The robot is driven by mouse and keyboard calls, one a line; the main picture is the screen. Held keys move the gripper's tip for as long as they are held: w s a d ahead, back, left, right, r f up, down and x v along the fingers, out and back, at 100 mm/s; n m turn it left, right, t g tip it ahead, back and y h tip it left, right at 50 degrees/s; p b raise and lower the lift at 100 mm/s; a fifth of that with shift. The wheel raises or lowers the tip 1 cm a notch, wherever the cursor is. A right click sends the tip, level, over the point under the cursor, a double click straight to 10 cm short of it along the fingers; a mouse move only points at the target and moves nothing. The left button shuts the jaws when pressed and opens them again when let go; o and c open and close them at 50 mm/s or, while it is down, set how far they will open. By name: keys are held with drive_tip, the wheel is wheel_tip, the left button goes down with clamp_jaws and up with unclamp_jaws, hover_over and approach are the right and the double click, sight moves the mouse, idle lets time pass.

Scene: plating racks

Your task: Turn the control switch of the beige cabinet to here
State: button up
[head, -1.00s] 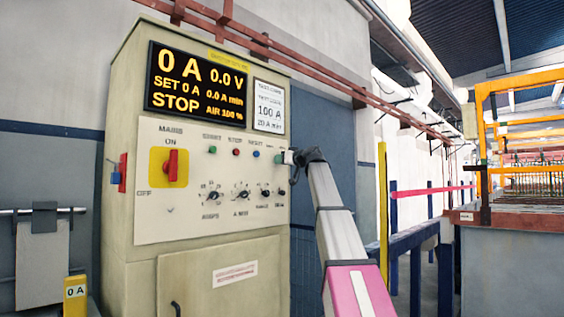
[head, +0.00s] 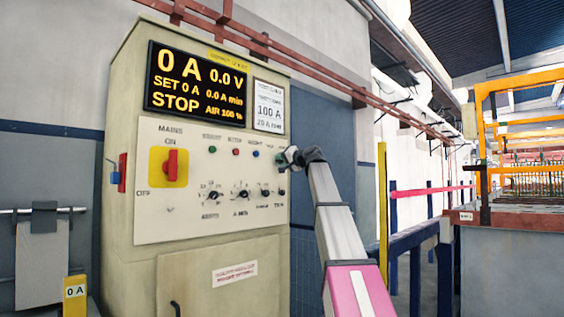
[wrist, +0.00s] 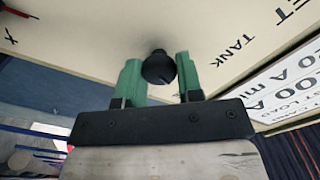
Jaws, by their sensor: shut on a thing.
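The beige cabinet (head: 196,261) stands left of centre in the head view, with a pale control panel on its front. My gripper (head: 282,159) is at the panel's upper right edge, and it hides the knob there in the head view. In the wrist view, the control switch (wrist: 158,68) is a black round knob on the panel, beside lettering that reads "TANK". The two green fingers of my gripper (wrist: 158,76) are on either side of the knob and shut on it. The knob's pointer mark cannot be made out.
A red mains switch (head: 172,165) on a yellow plate is at the panel's left. Small buttons and several dark dials are left of and below my gripper. The display (head: 197,81) reads 0 A and STOP. Blue rails (head: 405,240) and a tank line stand at the right.

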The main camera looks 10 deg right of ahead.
drive_tip(key=shift+m, duration=1)
